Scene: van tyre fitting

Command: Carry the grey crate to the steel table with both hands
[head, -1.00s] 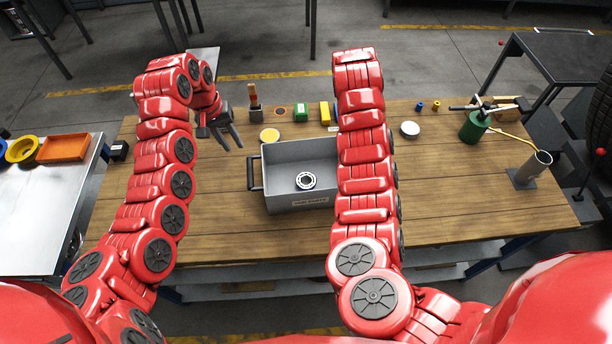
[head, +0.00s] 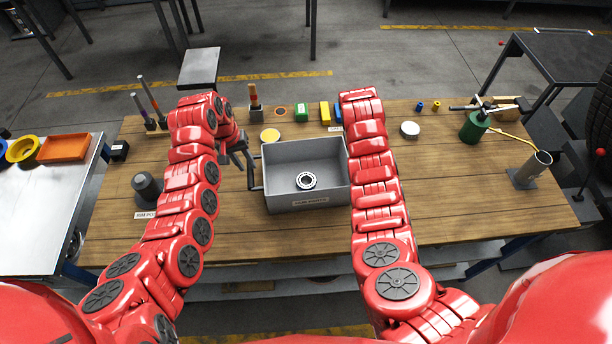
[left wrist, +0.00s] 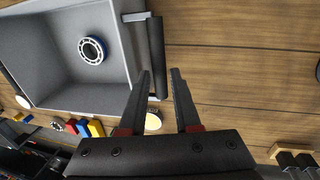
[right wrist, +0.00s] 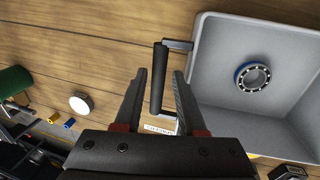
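The grey crate (head: 283,204) stands on the wooden bench, with a ring-shaped bearing (head: 306,180) inside it. Its left handle (left wrist: 157,50) shows in the left wrist view and its right handle (right wrist: 158,85) in the right wrist view. My left gripper (head: 240,158) is open at the crate's left side; in its wrist view (left wrist: 161,72) the handle's end lies between the fingertips. My right gripper (right wrist: 159,72) is open, with the right handle between its fingers in view; my arm hides it in the head view. Contact with either handle cannot be told. The steel table (head: 35,215) is at the left.
The steel table holds a yellow ring (head: 22,150) and an orange tray (head: 68,148); its front part is clear. On the wooden bench (head: 460,200), a dark cylinder (head: 146,187) stands left of the crate and small coloured blocks (head: 301,112) behind it. A green can (head: 473,127) stands right.

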